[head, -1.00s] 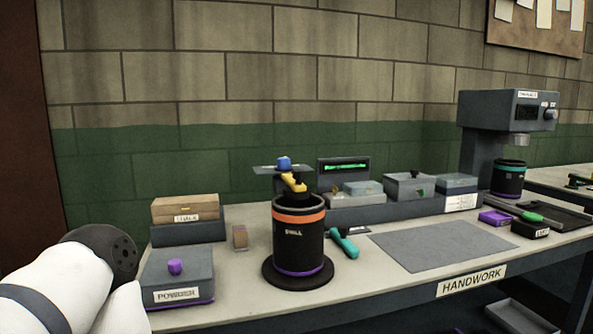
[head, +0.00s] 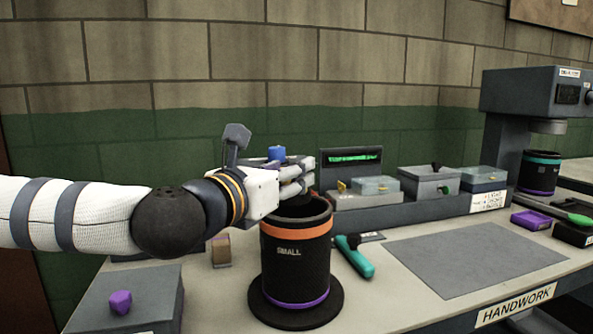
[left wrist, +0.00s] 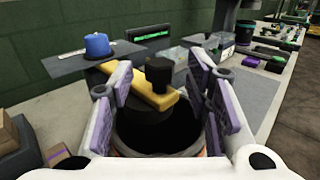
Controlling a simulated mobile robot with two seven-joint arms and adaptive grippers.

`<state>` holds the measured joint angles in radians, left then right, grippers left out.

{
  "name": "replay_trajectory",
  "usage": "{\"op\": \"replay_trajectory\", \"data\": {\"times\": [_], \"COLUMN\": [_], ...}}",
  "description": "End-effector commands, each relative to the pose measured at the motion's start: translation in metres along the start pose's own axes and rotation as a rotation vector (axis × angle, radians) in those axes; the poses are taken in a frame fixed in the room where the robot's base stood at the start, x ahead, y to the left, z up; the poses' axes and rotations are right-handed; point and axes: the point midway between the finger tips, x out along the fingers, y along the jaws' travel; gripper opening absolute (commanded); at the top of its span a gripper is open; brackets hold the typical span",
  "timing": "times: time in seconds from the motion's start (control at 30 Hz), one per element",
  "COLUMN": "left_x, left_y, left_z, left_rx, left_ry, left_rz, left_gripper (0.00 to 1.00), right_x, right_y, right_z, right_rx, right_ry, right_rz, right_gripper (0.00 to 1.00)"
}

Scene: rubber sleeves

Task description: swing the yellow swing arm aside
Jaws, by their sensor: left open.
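The yellow swing arm (left wrist: 133,84) shows in the left wrist view, above the dark open mouth of the black sleeve holder (head: 296,257) marked "SMALL". A black knob (left wrist: 159,72) stands at its near end. A blue knob (left wrist: 97,46) on a grey plate (left wrist: 75,64) is at its far end; the blue knob also shows in the head view (head: 276,153). My left gripper (head: 303,177) is open at the holder's top, and hides the yellow arm in the head view. In the left wrist view the arm's near end lies between the open fingers (left wrist: 158,97); contact cannot be told.
A grey box with a purple knob (head: 121,302) is at front left. A teal-handled tool (head: 355,258) lies right of the holder. A display (head: 351,158) and several small boxes stand behind. The grey mat (head: 474,259) at the right is bare.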

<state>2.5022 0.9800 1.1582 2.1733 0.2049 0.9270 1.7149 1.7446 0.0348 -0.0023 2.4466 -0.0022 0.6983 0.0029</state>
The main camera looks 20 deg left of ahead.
Motion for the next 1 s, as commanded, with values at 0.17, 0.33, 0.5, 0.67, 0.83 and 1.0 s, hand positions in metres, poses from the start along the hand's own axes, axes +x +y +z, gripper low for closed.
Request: {"op": "replay_trajectory", "data": {"times": [0.17,0.33,0.5,0.67,0.83,1.0], "left_x": [0.027,0.034,0.033,0.033,0.033,0.031], "left_y": [-0.001,-0.001,-0.001,0.000,0.000,0.003], "left_z": [0.000,0.000,0.000,0.000,0.000,0.000], "left_rx": [0.002,0.002,0.002,0.003,0.003,0.002], "left_ry": [0.000,0.000,0.000,0.000,0.000,0.000], "left_rz": [-0.001,-0.001,-0.001,-0.001,-0.001,-0.010], "left_gripper": [0.44,0.44,0.42,0.05,0.00,0.00], "right_x": [0.000,0.000,0.000,0.000,0.000,-0.001], "right_y": [0.000,0.000,0.000,0.000,0.000,0.000], "right_z": [0.000,0.000,0.000,0.000,0.000,-0.001], "right_rx": [0.000,0.000,0.000,0.000,0.000,0.000], "right_ry": [0.000,0.001,0.001,0.001,0.001,0.002], "right_rz": [0.000,0.000,0.000,0.000,0.000,0.000], "right_gripper": [0.40,0.40,0.40,0.40,0.40,0.40]}}
